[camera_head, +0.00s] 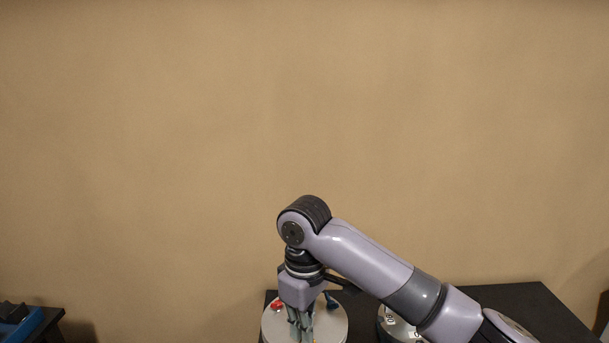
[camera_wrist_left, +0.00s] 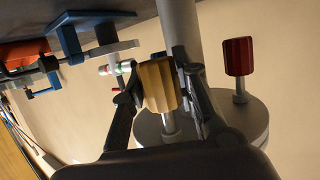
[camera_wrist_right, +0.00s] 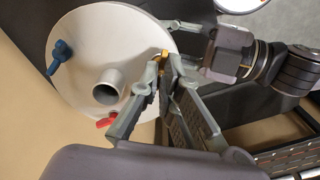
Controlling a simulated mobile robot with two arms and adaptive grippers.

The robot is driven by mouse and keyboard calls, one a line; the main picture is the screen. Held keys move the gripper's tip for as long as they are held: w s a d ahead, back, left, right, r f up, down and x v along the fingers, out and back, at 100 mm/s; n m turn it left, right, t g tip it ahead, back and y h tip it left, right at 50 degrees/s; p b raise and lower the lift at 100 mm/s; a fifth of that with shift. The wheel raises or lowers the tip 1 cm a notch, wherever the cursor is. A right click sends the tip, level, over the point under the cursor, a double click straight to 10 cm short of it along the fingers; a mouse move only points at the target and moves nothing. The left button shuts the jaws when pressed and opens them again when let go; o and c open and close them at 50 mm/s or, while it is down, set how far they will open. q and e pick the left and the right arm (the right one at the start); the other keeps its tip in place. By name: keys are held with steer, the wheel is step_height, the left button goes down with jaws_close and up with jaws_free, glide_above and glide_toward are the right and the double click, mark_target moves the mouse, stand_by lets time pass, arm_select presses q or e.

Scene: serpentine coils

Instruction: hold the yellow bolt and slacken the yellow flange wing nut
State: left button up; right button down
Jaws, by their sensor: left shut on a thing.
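The yellow bolt (camera_wrist_left: 158,85) has a ribbed head and a shank that runs to a round flange (camera_wrist_left: 245,118) in the left wrist view. My left gripper (camera_wrist_left: 160,88) is shut on this head, a finger on each side. In the right wrist view the yellow flange wing nut (camera_wrist_right: 163,62) shows as a small yellow patch at the edge of the white disc (camera_wrist_right: 75,60). My right gripper (camera_wrist_right: 163,66) has its fingertips close on both sides of it; whether they touch it is unclear. In the head view the right gripper (camera_head: 301,322) points down over the disc.
A blue wing nut (camera_wrist_right: 60,55) and a red wing nut (camera_wrist_right: 106,121) stand on the disc around a central pipe (camera_wrist_right: 108,88). A red bolt (camera_wrist_left: 239,57) is near my left gripper. Another round unit (camera_head: 395,325) stands to the right on a dark table (camera_head: 530,305).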

arm_select(q)
steer(key=shift+r, duration=0.1)
arm_select(e)
steer(key=n, duration=0.4)
steer(key=shift+n, duration=0.4)
steer(key=shift+n, duration=0.7)
steer(key=c, duration=1.8)
jaws_free()
steer(key=shift+c, duration=0.2)
steer(key=shift+r, duration=0.15)
steer(key=shift+r, duration=2.15)
